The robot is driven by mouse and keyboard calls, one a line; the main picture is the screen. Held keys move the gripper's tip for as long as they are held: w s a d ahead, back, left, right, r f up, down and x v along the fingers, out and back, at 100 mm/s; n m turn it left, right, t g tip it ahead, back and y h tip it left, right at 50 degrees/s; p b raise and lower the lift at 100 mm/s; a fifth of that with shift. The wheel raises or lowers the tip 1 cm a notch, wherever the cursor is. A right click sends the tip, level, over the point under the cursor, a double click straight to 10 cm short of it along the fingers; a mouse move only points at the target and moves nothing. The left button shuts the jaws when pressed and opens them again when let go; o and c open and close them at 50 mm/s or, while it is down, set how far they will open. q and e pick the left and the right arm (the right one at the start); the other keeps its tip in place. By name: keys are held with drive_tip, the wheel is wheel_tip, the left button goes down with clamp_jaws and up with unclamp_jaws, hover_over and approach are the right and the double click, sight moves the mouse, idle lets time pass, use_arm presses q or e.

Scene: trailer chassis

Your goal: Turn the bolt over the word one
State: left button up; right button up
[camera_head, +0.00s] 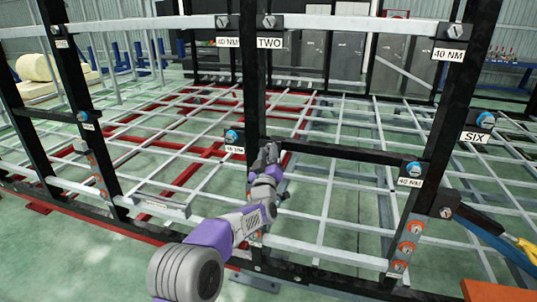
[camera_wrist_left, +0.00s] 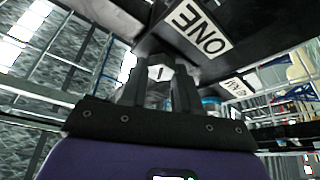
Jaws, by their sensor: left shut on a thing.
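The word ONE (camera_wrist_left: 200,30) is on a white label on a dark beam at the top of the left wrist view, where it appears turned over. Near it a pale bolt head (camera_wrist_left: 159,73) with a dark line on its face sits between the fingers of my left gripper (camera_wrist_left: 160,80). The gripper is shut on this bolt. In the head view my left gripper (camera_head: 270,150) is at the black middle post, and it hides the bolt; the word ONE cannot be made out there. My right gripper is in neither view.
A blue-ringed bolt (camera_head: 232,135) with a torque label (camera_head: 235,150) is just left of my gripper. A black crossbar (camera_head: 340,150) runs right to another blue bolt (camera_head: 413,169). The word TWO (camera_head: 270,43) is higher on the post. Grey rails surround the arm.

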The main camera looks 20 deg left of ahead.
use_arm(q)
drive_tip(key=o, duration=0.8)
drive_tip(key=shift+f, duration=0.2)
drive_tip(key=shift+o, duration=1.3)
drive_tip(key=shift+r, duration=0.15)
drive_tip(key=shift+s, duration=0.1)
drive_tip(key=v, duration=0.7)
drive_tip(key=shift+s+p, duration=0.2)
drive_tip(key=shift+p, duration=0.1)
